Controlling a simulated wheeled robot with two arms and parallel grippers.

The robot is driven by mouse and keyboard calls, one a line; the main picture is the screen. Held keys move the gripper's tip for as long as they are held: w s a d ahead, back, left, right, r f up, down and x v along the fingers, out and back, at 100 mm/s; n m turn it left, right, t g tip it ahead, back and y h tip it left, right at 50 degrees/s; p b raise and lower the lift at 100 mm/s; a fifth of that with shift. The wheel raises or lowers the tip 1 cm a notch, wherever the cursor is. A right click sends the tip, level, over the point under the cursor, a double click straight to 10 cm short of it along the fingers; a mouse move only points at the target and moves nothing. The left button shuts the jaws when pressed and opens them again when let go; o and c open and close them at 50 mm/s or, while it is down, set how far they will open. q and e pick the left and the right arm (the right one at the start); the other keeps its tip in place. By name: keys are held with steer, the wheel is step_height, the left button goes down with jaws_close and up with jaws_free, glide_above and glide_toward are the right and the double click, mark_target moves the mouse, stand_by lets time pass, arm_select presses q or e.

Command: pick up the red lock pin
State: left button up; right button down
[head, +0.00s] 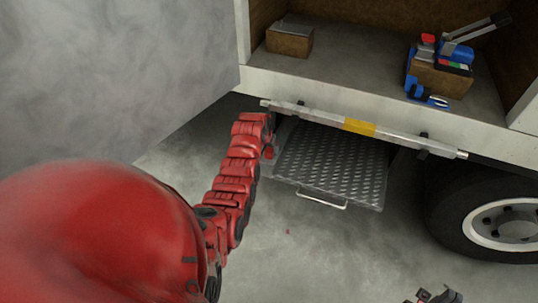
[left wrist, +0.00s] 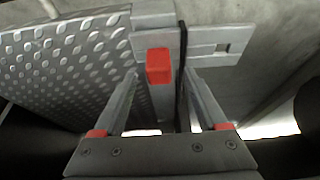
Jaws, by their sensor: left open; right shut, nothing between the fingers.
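The red lock pin (left wrist: 159,66) shows as a small red block on a grey metal bracket in the left wrist view. In the head view a small red piece (head: 268,153), seemingly the same pin, sits at the left edge of the ramp plate, partly hidden by my arm. My left gripper (left wrist: 162,84) is open, its two fingers pointing toward the pin, one to each side in the picture. I cannot tell whether they touch it. In the head view my left gripper (head: 270,124) is at the truck's rear edge. My right gripper (head: 438,296) is shut and empty at the bottom.
The treaded ramp plate (head: 335,160) lies under a bar (head: 385,133) with a yellow band. The cargo bed holds a cardboard box (head: 289,38) and a box of tools (head: 440,78). A wheel (head: 485,215) stands at right. A tiny red speck (head: 288,231) is on the floor.

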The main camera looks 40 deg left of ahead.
arm_select(q)
steer(key=shift+x, duration=1.15)
jaws_close()
